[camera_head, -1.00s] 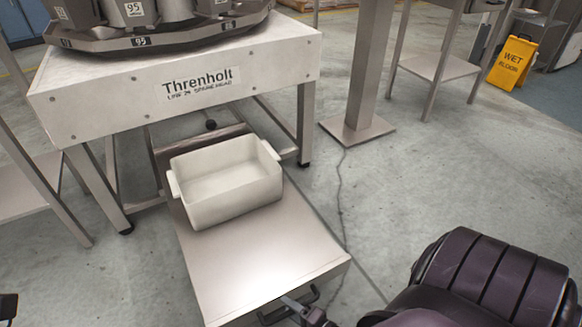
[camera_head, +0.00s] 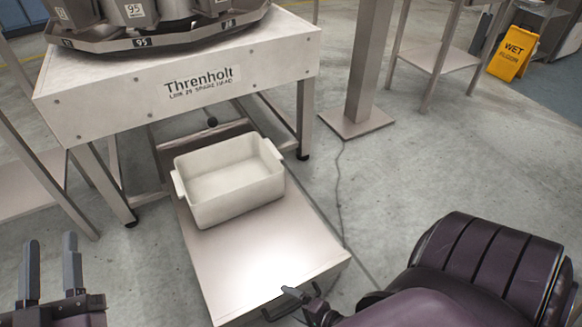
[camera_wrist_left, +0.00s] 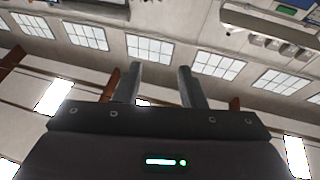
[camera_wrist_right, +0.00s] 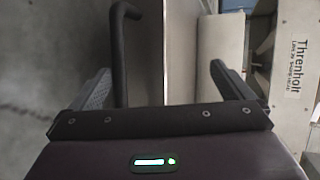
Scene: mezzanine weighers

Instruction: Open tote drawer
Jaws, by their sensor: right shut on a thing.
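The tote drawer (camera_head: 255,255) is a flat metal slide standing well out from under the white Threnholt frame (camera_head: 190,85). A cream tote (camera_head: 238,205) with side lugs sits upright and empty on it. The drawer's dark bar handle (camera_wrist_right: 118,50) is at its front edge; it shows upright in the right wrist view. My right gripper (camera_head: 298,294) is at this handle and shut on it, though its fingers partly cover the contact in the head view. My left gripper (camera_head: 50,265) is open and empty, fingers pointing up, left of the drawer; it also shows in the left wrist view (camera_wrist_left: 160,85).
A steel post on a base plate (camera_head: 357,124) stands right of the frame, with a cable running from it along the floor. A yellow wet-floor sign (camera_head: 513,55) is at the far right. A low shelf (camera_head: 30,185) is at the left.

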